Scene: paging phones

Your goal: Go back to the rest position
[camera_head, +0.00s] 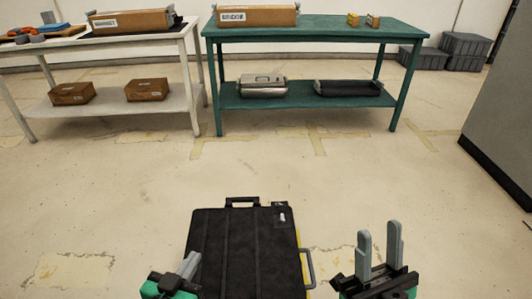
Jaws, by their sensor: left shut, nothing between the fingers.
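My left gripper (188,266) is low in the head view, left of centre, with its grey fingers together and nothing between them. My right gripper (379,248) is low and right of centre. Its two grey fingers point up and stand apart, with an empty gap between them. Both grippers are well away from the tables, and neither touches anything that I can see. The lower parts of both arms are cut off by the bottom edge of the view.
A green table (310,26) stands ahead with a cardboard box (257,17) and small yellow and brown items on top. A white table (125,42) stands to its left, with boxes. A grey panel (505,105) is at right.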

